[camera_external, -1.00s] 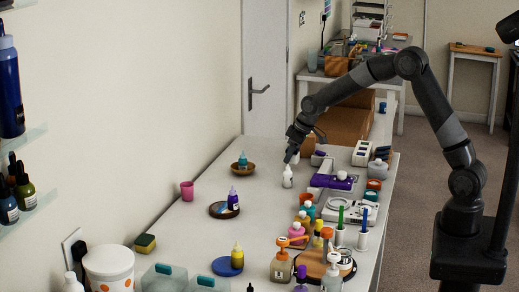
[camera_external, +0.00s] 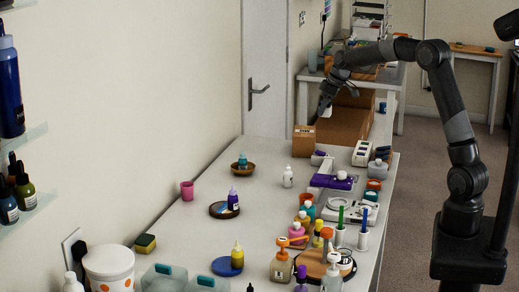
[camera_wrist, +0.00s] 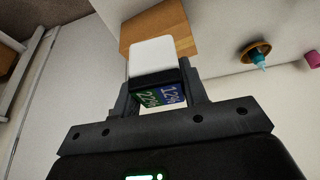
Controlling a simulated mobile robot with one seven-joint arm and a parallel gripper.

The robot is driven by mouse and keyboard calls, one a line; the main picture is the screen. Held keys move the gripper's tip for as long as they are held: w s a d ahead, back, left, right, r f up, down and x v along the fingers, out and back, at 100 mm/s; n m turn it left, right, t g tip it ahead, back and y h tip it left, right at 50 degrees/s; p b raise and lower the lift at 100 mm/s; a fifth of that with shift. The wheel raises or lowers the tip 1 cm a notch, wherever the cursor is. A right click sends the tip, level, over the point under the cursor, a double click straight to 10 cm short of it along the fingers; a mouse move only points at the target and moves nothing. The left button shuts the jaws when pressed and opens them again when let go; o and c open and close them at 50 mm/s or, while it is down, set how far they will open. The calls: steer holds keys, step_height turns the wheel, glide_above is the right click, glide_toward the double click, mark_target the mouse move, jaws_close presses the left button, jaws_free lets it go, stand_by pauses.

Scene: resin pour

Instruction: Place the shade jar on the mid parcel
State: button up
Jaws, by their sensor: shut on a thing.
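My gripper (camera_external: 325,106) is shut on a small white jar (camera_external: 327,112), held in the air above the far end of the bench. In the wrist view the jar (camera_wrist: 152,54) sits between my fingers, with a dark band and a green-and-blue marked face towards the camera. A small brown parcel (camera_external: 304,141) stands at the bench's far end, to the left of and below the gripper.
A white dropper bottle (camera_external: 288,176) stands in front of the small parcel. A wooden dish with a teal bottle (camera_external: 243,160) is to its left. A purple device (camera_external: 335,182) and several bottles line the right side. The bench's middle left is mostly clear.

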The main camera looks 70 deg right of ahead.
steer(key=s+d+r, duration=0.1)
steer(key=d+r, duration=0.3)
steer(key=d, duration=0.3)
glide_above(299, 130)
steer(key=s, duration=0.2)
steer(key=f, duration=0.7)
steer(key=shift+w+a, duration=0.15)
steer(key=shift+w, duration=0.05)
steer(key=shift+f, duration=1.95)
steer(key=shift+f, duration=0.1)
steer(key=o, duration=1)
steer(key=shift+o, duration=0.2)
